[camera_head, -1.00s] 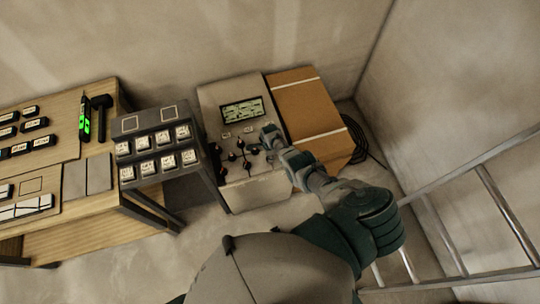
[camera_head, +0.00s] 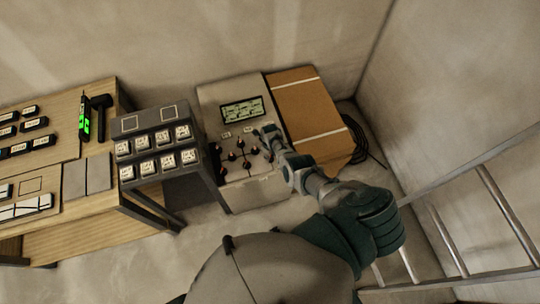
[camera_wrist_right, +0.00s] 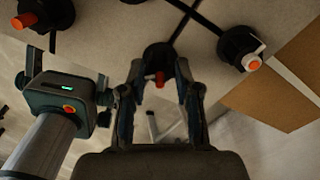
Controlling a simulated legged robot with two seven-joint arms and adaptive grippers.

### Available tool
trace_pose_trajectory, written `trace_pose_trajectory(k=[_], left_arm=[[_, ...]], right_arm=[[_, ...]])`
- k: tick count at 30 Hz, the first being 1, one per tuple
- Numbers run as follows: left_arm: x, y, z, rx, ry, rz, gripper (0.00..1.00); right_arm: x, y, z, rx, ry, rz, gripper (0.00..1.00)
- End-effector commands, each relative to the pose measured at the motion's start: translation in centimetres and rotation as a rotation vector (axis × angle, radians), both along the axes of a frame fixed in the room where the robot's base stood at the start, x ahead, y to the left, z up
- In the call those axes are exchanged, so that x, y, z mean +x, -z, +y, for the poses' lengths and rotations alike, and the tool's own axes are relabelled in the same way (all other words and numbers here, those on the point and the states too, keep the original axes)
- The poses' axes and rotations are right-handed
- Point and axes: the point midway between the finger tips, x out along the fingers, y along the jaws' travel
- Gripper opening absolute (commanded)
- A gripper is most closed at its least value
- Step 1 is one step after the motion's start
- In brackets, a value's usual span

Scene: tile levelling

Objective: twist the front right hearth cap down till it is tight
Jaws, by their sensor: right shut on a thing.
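A grey slanted panel (camera_head: 259,187) carries several dark hearth caps with orange-red tips, such as one (camera_head: 247,165) near its front. My right gripper (camera_head: 265,137) reaches over the panel's right part. In the right wrist view its two fingers (camera_wrist_right: 158,70) are shut on a black cap with a red tip (camera_wrist_right: 159,79). The fingers and arm hide part of this cap, and its thread is not visible. Another cap (camera_wrist_right: 242,48) stands apart to the right, and one (camera_wrist_right: 36,18) shows at upper left.
A small display (camera_head: 242,109) sits at the panel's back. A brown box (camera_head: 305,105) stands close on the right. A dark rack of white blocks (camera_head: 155,125) and a wooden bench (camera_head: 75,225) stand left. A metal ladder (camera_head: 505,215) is at right.

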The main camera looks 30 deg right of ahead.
Motion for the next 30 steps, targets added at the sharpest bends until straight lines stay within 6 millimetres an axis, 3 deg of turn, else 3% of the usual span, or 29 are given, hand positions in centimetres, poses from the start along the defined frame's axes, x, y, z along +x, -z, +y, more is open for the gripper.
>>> trace_pose_trajectory(k=[12, 28, 29, 30], left_arm=[[-0.05, 0.17, 0.01, 0.0, 0.0, 0.001, 0.4], [-0.07, 0.18, 0.02, 0.0, 0.001, 0.001, 0.4], [-0.06, 0.18, 0.02, 0.0, 0.001, 0.001, 0.4], [-0.07, 0.17, 0.02, 0.0, 0.001, 0.001, 0.4]], right_arm=[[0.36, -0.17, 0.01, 0.0, 0.183, -0.009, 0.0], [0.47, -0.25, -0.04, -0.001, 0.207, -0.012, 0.0], [0.47, -0.26, -0.05, -0.001, 0.207, -0.013, 0.34], [0.46, -0.26, -0.04, 0.0, 0.207, -0.011, 0.44]])
